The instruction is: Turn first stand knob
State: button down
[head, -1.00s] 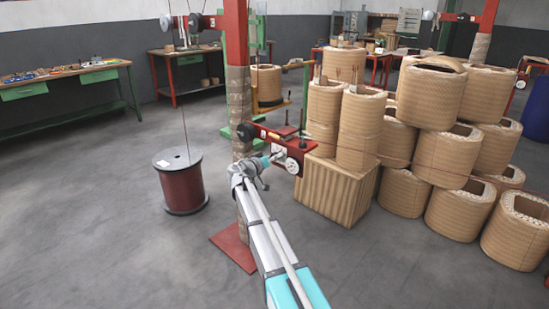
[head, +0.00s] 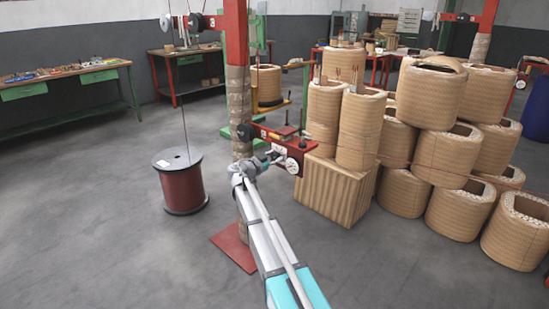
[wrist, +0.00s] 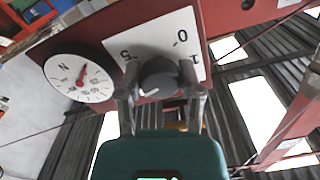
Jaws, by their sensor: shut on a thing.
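The first stand is a red post (head: 236,35) with a red arm box (head: 262,132) at its side. In the wrist view the dark round knob (wrist: 158,84) sits on a white scale plate (wrist: 125,42) with the marks 0, 1 and 5. My gripper (wrist: 162,88) is shut on the knob, one finger on each side; a pale line shows on the knob's face. In the head view my gripper (head: 270,160) is at the front of the box, and the knob itself is hard to make out there.
A round white gauge (wrist: 79,78) with a red pointer and the letter N is beside the scale plate. A wire spool (head: 183,185) stands on the floor at left. Several stacked wound coils (head: 440,148) and a wooden block (head: 335,190) stand at right.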

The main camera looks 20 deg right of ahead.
jog(key=shift+m, duration=0.3)
jog(key=c, duration=0.5)
grip_release()
jog(key=shift+c, duration=0.2)
jog(key=shift+a, duration=0.1)
jog(key=v, duration=1.1)
jog(key=shift+s+a, duration=0.2)
jog(key=shift+a, duration=0.15)
